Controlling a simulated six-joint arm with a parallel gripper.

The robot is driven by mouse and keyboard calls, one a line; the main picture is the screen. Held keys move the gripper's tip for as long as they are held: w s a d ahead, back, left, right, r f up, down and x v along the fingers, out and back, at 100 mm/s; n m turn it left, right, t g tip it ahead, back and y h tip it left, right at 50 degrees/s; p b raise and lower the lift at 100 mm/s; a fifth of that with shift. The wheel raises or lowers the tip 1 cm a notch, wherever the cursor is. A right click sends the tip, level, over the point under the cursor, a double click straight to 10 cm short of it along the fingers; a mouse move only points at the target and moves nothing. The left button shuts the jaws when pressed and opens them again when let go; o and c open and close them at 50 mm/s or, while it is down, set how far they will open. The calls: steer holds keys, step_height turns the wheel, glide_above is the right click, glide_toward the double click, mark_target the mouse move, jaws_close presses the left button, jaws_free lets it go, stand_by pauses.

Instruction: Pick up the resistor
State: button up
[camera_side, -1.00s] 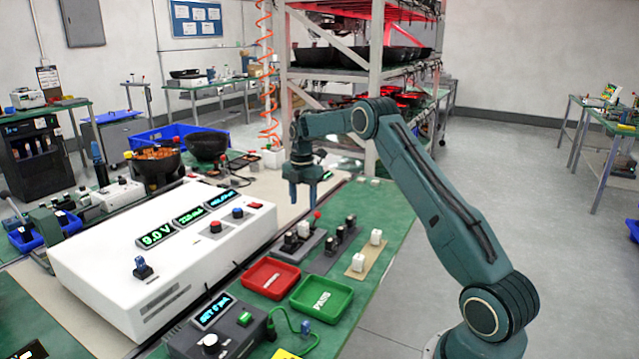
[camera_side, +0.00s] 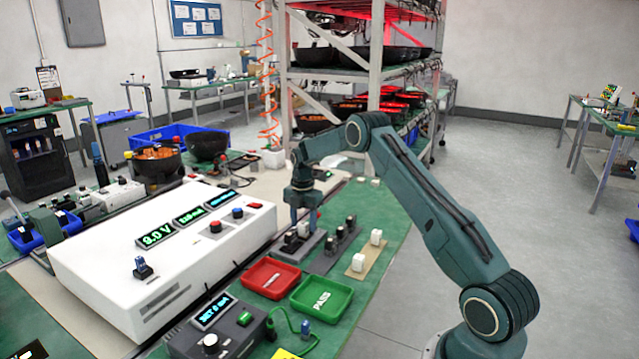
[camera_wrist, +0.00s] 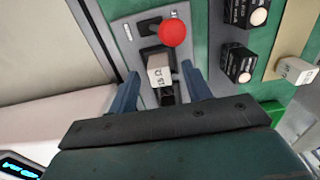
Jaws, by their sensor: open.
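A pale block with an ohm marking, the resistor (camera_wrist: 159,70), stands in a dark socket on a grey fixture plate (camera_wrist: 128,34). My gripper (camera_wrist: 158,84) is open above it, with one blue finger on each side of the block in the wrist view. I cannot tell whether either finger touches it. In the side view my gripper (camera_side: 303,217) points down over the fixture plate (camera_side: 288,254), and its fingers partly hide the block there.
A red knob (camera_wrist: 172,33) stands close beyond the block. A dark strip with black blocks (camera_wrist: 238,65) and a tan strip with white blocks (camera_wrist: 296,70) lie to the right. The red tray (camera_side: 270,278), green tray (camera_side: 321,297) and white power unit (camera_side: 110,255) are nearby.

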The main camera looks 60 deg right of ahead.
mark_target(304, 223)
steer(key=shift+f, duration=0.9)
steer(key=c, duration=1.1)
steer(key=shift+o, duration=0.2)
steer(key=shift+r, duration=0.15)
step_height(304, 223, up, 20)
